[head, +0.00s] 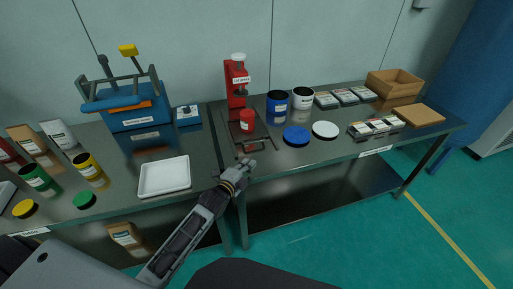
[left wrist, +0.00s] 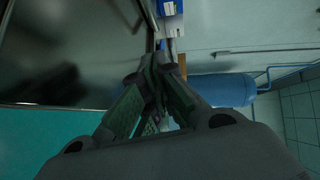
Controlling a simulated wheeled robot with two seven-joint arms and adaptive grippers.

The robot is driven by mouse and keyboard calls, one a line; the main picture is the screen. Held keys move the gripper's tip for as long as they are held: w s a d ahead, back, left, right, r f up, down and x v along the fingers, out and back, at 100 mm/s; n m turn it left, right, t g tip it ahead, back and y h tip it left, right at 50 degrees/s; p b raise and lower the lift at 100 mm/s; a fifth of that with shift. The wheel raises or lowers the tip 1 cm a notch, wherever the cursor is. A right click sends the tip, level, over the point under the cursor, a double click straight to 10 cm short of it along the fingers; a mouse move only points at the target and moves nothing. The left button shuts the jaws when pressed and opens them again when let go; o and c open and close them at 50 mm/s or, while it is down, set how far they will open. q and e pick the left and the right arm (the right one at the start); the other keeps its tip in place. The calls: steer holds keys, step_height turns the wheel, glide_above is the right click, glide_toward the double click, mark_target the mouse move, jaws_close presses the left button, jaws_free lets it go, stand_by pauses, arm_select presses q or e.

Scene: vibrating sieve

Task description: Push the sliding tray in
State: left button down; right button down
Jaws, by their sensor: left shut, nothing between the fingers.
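The red machine (head: 237,78) with a white top stands at the back of the dark table. In front of it lies the dark flat sliding tray (head: 256,134), with a red-brown handle (head: 252,148) at its front edge. The tray reaches forward from under the machine, and a red cup (head: 247,121) stands on it. My left gripper (head: 238,168) is at the table's front edge, just in front of the handle. It looks apart from the handle. In the left wrist view its fingers (left wrist: 155,68) are together and empty; the tray cannot be made out there. My right gripper is not in view.
A white tray (head: 165,176) lies left of my gripper. A blue can (head: 277,104), a white can (head: 303,98) and lids, blue (head: 296,135) and white (head: 325,129), stand or lie right of the sliding tray. A blue sieve machine (head: 135,105) is at back left.

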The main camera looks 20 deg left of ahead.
mark_target(257, 153)
arm_select(q)
steer(key=shift+w, duration=0.1)
steer(key=shift+x, duration=4.95)
steer(key=shift+w+a+f, duration=0.2)
steer(key=shift+w+a, duration=0.35)
steer(key=shift+w, duration=0.2)
steer(key=shift+w+a+f, duration=0.2)
steer(key=shift+w+a, duration=0.35)
steer(key=shift+w, duration=0.25)
